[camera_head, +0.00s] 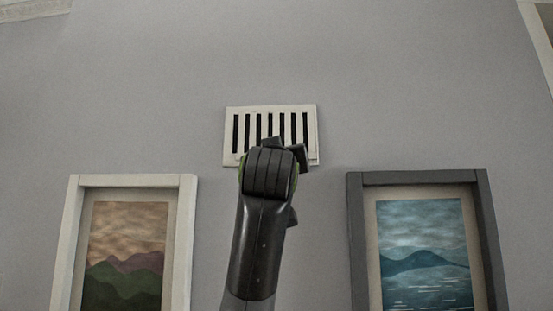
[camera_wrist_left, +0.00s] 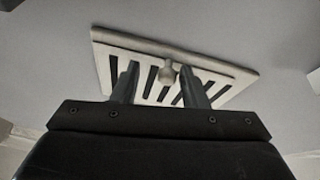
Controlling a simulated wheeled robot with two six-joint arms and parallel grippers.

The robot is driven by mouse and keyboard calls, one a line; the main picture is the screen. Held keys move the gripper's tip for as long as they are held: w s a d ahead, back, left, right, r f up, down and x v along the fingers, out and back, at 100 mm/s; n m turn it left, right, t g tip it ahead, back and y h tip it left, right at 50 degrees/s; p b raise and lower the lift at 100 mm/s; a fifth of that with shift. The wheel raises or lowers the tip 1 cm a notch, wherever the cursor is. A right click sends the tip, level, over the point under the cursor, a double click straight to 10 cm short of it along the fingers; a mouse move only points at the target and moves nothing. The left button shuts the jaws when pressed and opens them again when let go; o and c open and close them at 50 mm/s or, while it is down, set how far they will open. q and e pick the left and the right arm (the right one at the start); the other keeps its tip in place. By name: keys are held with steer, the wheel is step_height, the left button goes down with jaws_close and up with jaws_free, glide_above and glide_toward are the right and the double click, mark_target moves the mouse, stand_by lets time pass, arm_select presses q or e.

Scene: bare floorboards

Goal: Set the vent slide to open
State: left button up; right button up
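The vent (camera_head: 270,112) is a pale wall grille with dark upright slots, in the middle of the head view. In the left wrist view the vent (camera_wrist_left: 125,40) shows tilted, with dark gaps between its bars. A small round knob (camera_wrist_left: 167,75) stands out from it. My left gripper (camera_wrist_left: 160,85) is open, with one finger on each side of the knob in that view; I cannot tell whether either touches it. In the head view my left gripper (camera_head: 287,150) covers the vent's lower part and hides the knob. My right gripper is not in view.
A white-framed mountain picture (camera_head: 125,255) hangs below left of the vent, and a dark-framed lake picture (camera_head: 425,255) below right. The grey wall (camera_head: 270,50) around and above the vent is bare.

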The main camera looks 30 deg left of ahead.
arm_select(q)
steer(key=b+v, duration=1)
steer(key=v, duration=0.7)
steer(key=shift+d, duration=0.15)
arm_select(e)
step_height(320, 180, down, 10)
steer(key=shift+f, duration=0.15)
arm_select(q)
steer(key=shift+s+f, duration=0.1)
steer(key=shift+f, duration=0.05)
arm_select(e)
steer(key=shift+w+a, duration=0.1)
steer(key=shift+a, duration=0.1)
